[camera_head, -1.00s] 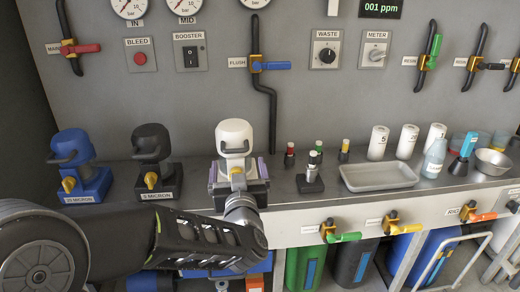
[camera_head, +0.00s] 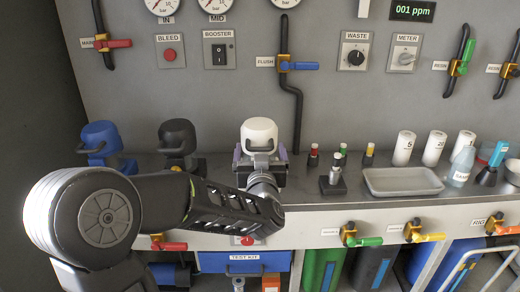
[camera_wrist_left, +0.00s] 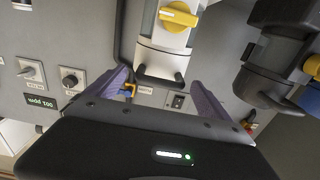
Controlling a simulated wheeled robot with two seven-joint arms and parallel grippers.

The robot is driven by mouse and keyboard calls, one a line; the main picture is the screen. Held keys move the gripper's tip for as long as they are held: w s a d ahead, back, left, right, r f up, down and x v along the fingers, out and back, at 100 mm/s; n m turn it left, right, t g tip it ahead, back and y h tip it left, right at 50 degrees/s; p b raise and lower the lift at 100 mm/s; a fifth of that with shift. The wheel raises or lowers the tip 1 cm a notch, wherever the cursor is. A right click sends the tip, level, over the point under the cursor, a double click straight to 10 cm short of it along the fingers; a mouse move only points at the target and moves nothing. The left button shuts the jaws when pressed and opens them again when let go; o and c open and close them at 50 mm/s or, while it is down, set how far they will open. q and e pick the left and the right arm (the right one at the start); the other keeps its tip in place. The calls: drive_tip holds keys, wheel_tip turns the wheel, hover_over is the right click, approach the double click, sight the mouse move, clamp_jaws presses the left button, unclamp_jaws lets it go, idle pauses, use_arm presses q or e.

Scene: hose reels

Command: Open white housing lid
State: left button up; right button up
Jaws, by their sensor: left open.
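The white housing has a rounded white lid (camera_head: 259,130) with a dark handle on its front in the head view. It stands upright on the counter, and its lower part is hidden behind my left gripper. The lid looks closed. My left gripper (camera_head: 260,158) is open, with purple fingers on either side of the housing front, near handle height. In the left wrist view, the white housing (camera_wrist_left: 162,50) appears upside down with a yellow valve knob (camera_wrist_left: 178,14) and the dark handle (camera_wrist_left: 160,79) between the spread fingers. Contact cannot be told. My right gripper is not seen.
A black housing (camera_head: 178,138) and a blue housing (camera_head: 102,138) stand left of the white one, behind my left arm. Small bottles and a grey tray (camera_head: 402,181) are to its right. The flush pipe (camera_head: 297,110) runs down the wall close behind.

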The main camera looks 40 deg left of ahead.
use_arm(q)
drive_tip(key=shift+w+a, duration=0.3)
drive_tip(key=shift+w, duration=0.1)
drive_tip(key=shift+c, duration=0.2)
clamp_jaws()
idle(0.7)
